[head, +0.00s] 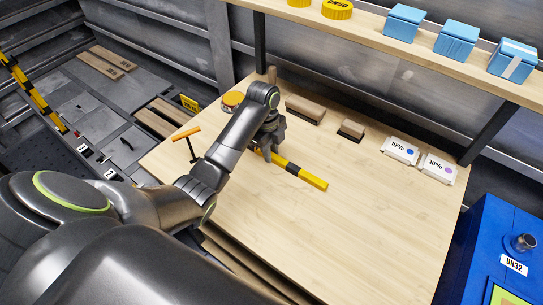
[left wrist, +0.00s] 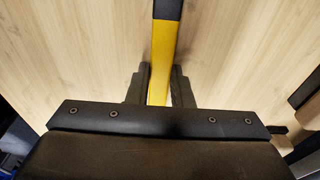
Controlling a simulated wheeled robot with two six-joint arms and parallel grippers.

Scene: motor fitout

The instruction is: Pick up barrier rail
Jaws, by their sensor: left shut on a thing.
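The barrier rail (head: 301,172) is a yellow and black striped bar on the wooden table. Its near end points to the lower right in the head view, and its other end is hidden behind my left gripper (head: 267,153). In the left wrist view the yellow rail (left wrist: 164,50) runs between the two fingers of the left gripper (left wrist: 157,88). The left gripper is shut on the rail. I cannot tell whether the rail is lifted off the table. My right gripper is not in view.
On the table (head: 330,240) stand brown blocks (head: 305,108), white boxes (head: 399,150) and an orange-handled T-shaped tool (head: 188,140). A shelf (head: 370,32) with blue boxes (head: 456,40) overhangs the back. A blue cabinet (head: 485,230) is at right. The table's front middle is clear.

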